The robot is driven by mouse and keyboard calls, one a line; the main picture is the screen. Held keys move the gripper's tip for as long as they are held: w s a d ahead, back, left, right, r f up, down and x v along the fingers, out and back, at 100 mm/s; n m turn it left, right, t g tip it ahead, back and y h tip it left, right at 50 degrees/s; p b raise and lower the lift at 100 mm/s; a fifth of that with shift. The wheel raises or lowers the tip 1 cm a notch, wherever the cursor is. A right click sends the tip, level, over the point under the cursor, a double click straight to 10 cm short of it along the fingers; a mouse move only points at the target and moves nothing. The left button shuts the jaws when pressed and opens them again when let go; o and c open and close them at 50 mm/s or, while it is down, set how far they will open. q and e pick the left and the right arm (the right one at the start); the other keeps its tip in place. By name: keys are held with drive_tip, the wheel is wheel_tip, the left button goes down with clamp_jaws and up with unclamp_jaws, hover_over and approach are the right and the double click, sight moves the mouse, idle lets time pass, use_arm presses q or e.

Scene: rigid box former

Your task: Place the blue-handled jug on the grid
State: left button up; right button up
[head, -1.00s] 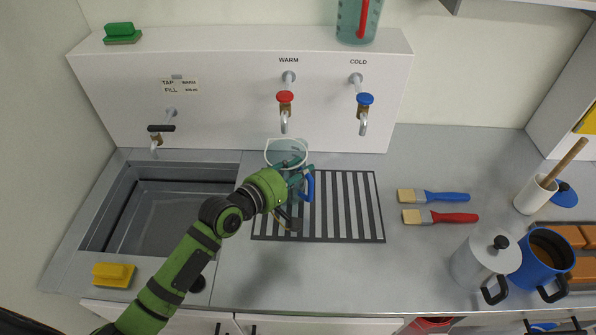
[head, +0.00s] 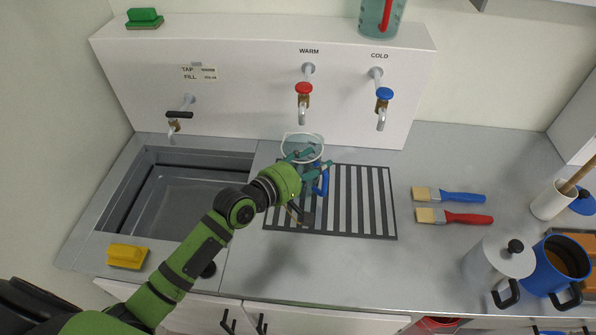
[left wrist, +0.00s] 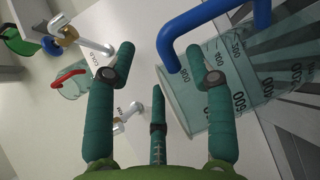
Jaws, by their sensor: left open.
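The clear jug (head: 302,143) with a blue handle (head: 321,181) is upright at the back left of the striped grid (head: 370,205). My left gripper hides much of its body, so I cannot see fully how its base rests. In the left wrist view the jug (left wrist: 245,85) is on the right with its blue handle (left wrist: 215,25) toward the fingers. My left gripper (head: 315,162) is open at the jug's handle side. In the left wrist view its teal fingers (left wrist: 160,62) are spread, with one end of the handle between them; contact is unclear. My right gripper is not in view.
A red-handled jug (head: 383,15) stands on the ledge above the warm tap (head: 303,90) and cold tap (head: 383,95). A sink (head: 175,200) is left. Bare counter surrounds the grid's front.

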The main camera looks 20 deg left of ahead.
use_arm(q)
drive_tip(key=b+v, duration=0.1)
drive_tip(key=v, duration=1)
drive_tip(key=shift+s+a+b, duration=0.15)
drive_tip(key=shift+s+b, duration=0.2)
drive_tip(key=shift+b, duration=0.05)
